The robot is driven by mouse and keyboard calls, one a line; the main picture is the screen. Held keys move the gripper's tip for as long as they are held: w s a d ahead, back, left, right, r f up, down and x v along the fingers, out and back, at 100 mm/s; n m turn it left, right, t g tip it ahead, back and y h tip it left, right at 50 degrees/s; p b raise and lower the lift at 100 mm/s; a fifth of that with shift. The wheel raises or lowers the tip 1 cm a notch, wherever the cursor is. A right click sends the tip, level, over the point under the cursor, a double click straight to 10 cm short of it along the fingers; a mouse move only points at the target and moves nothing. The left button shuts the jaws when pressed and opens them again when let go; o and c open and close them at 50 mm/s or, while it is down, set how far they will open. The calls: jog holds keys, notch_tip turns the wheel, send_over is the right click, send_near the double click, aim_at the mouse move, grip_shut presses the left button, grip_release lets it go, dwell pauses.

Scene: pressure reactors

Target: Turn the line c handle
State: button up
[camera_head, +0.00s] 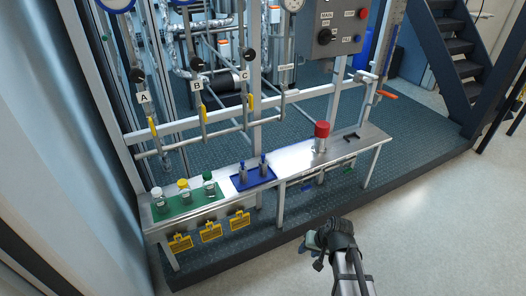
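The line C handle (250,101) is a small yellow lever on a thin vertical pipe, below a white tag (245,75) marked C. It points roughly up and down along the pipe. Similar yellow handles for line B (204,114) and line A (152,126) are to its left. My gripper (310,244) is low in the picture, over the floor in front of the bench, well below and to the right of the line C handle. It touches none of the handles. Its fingers are too small and dark to tell whether they are open or shut.
A metal bench (283,163) stands between my gripper and the pipes. It bears a green mat (207,203) with several bottles, a blue tray (240,184) and a red-capped vessel (321,136). A control box (340,30) is above right. Open floor (440,220) lies right.

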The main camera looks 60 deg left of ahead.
jog(key=s+a+r+n+g+y, duration=0.1)
jog(key=s+a+r+y, duration=0.25)
jog(key=a+r, duration=0.7)
jog(key=s+a+r+n+g+y, duration=0.1)
jog(key=s+a+r+n+y, duration=0.2)
jog(key=a+r, duration=0.7)
jog(key=n+t+y, duration=0.3)
jog(key=t+y, duration=0.1)
jog(key=y, duration=0.4)
send_near(252, 99)
jog(key=shift+w+d, duration=0.15)
jog(key=shift+d, duration=1)
jog(key=a, duration=1.3)
jog(key=shift+a, duration=0.35)
